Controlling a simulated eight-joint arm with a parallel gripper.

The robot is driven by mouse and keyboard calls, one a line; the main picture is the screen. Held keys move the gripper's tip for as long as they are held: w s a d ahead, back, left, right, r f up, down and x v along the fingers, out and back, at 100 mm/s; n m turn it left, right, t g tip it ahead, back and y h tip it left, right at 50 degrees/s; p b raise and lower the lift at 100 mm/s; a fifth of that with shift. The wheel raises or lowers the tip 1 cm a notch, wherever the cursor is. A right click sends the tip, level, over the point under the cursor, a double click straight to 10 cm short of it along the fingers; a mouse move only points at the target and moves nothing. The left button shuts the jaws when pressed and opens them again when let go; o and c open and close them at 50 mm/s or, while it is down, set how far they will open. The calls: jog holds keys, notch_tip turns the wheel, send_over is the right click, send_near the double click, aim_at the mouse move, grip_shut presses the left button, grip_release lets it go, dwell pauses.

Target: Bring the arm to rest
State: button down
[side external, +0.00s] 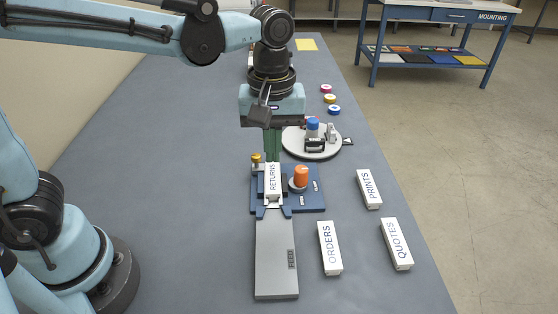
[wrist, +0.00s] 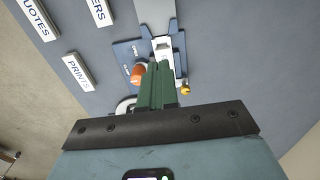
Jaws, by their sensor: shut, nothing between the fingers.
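My arm reaches over the bench from the left, and my gripper (side external: 271,154) points down with its green fingers together and empty. The fingertips appear just behind or above the white RETURNS block (side external: 272,180), which sits in the blue fixture (side external: 314,199) at the head of the grey FEED track (side external: 275,262). I cannot tell whether the fingertips touch the block. In the wrist view my gripper (wrist: 157,66) is also shut, with the white block (wrist: 162,44) just beyond the tips, partly hidden by them.
An orange knob (side external: 301,176) stands on the fixture right of the block. White blocks ORDERS (side external: 329,248), QUOTES (side external: 396,244) and PRINTS (side external: 369,189) lie to the right. A round turntable (side external: 328,152) carrying a blue-capped item is behind. The bench's left side (side external: 170,170) is clear.

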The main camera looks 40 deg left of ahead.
jog(key=s+a+f+m+t, duration=0.1)
jog(key=s+a+m+t, duration=0.3)
jog(key=a+m+t, duration=0.3)
jog(key=a+m, duration=0.2)
jog(key=a, duration=0.2)
jog(key=shift+s+a, duration=0.25)
jog(key=shift+a, duration=0.15)
dwell(0.4)
